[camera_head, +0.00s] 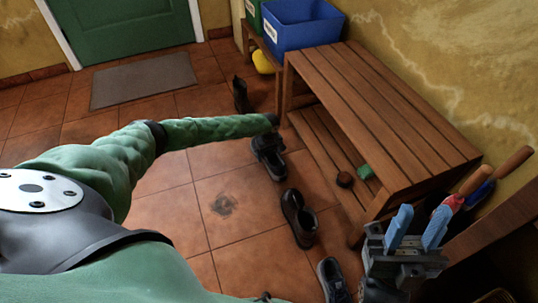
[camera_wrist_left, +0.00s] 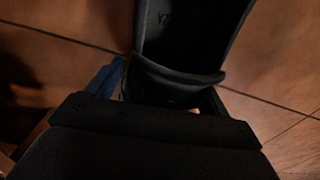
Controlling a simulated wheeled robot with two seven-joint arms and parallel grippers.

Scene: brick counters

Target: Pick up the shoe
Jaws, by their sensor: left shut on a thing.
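A dark shoe (camera_head: 270,164) is beside the wooden bench, toe towards me. My left gripper (camera_head: 266,142), at the end of the green arm, is shut on the shoe's far end. In the left wrist view, the shoe (camera_wrist_left: 185,40) runs up from the jaws, its back edge between them. One blue finger (camera_wrist_left: 106,78) shows at the left; the other is mostly hidden. I cannot tell whether the shoe touches the floor. My right gripper (camera_head: 418,228) is open and empty at the lower right, its blue fingers apart.
Other dark shoes stand on the tiles: one behind (camera_head: 241,95), one nearer (camera_head: 299,217), one at the bottom (camera_head: 333,281). The slatted bench (camera_head: 385,110) has a low shelf with a green item (camera_head: 365,172). A blue bin (camera_head: 302,28) stands behind.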

